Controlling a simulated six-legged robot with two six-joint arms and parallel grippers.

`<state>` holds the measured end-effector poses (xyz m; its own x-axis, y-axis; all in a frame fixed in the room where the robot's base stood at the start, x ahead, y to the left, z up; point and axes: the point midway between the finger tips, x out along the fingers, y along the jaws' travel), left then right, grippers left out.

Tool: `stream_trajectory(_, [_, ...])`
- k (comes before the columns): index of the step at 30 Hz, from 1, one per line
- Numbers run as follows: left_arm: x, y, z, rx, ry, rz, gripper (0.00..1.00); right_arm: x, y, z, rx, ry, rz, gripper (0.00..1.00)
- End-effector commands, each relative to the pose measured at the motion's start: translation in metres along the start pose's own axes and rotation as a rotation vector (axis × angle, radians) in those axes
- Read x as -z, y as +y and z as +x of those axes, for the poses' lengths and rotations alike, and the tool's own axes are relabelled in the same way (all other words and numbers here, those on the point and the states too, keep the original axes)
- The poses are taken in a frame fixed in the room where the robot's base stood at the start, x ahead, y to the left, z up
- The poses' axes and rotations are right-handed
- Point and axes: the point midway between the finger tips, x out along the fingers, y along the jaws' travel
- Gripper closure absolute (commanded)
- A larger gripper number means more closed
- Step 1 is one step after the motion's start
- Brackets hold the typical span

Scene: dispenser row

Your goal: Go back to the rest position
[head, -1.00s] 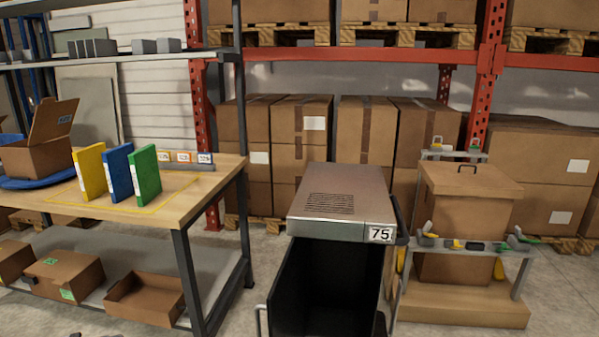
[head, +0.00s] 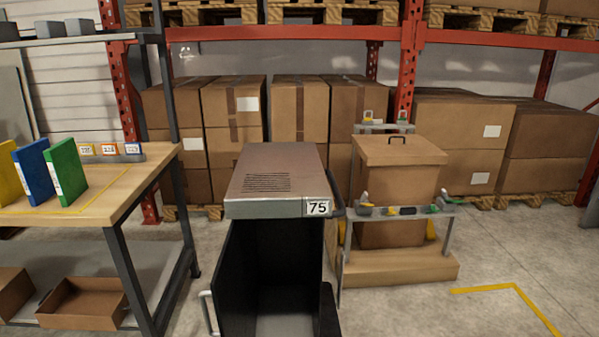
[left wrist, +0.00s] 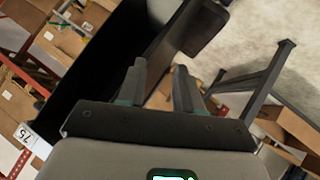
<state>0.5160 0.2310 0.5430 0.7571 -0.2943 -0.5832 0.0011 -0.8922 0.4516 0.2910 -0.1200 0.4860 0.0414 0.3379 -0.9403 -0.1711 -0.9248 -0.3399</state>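My left gripper (left wrist: 158,74) shows in the left wrist view. Its two fingers stand apart, and I see nothing held between them. Behind them in that view are the black inside and a dark panel of the cabinet with the 75 label. In the head view this cabinet (head: 276,181) stands in the middle with a metal top and an open black front. Neither gripper shows in the head view, and my right gripper is in no view.
A wooden workbench (head: 118,197) with blue (head: 34,170) and green (head: 66,172) binders is at the left. A stand with a brown lidded box (head: 397,168) is right of the cabinet. Stacked cartons (head: 233,125) line the back. Floor (head: 530,255) is clear at the right.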

Motion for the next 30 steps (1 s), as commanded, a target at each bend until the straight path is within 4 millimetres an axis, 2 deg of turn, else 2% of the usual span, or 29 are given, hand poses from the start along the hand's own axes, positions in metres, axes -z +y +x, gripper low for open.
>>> stream_trajectory(1, [-0.036, 0.015, -0.003, 0.023, -0.114, -0.022, 0.65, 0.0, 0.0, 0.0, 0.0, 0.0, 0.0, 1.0])
stream_trajectory(3, [-0.081, 0.028, -0.014, 0.061, -0.259, -0.048, 0.65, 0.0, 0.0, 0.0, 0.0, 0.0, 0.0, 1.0])
stream_trajectory(6, [-0.132, 0.044, -0.035, 0.103, -0.438, -0.07, 0.65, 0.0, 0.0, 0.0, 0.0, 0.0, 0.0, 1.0])
stream_trajectory(9, [-0.174, 0.058, -0.061, 0.137, -0.595, -0.085, 0.65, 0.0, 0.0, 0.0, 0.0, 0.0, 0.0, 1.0])
stream_trajectory(14, [-0.228, 0.076, -0.11, 0.184, -0.822, -0.101, 0.65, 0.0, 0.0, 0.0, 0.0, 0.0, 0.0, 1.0])
stream_trajectory(15, [-0.21, 0.085, -0.121, 0.185, -0.814, -0.102, 0.65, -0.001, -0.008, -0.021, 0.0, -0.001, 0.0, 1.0])
stream_trajectory(27, [-0.129, 0.137, -0.188, 0.185, -0.806, -0.105, 0.65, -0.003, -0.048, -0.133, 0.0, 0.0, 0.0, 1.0])
stream_trajectory(30, [-0.115, 0.146, -0.199, 0.185, -0.805, -0.105, 0.65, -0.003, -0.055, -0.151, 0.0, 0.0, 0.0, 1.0])
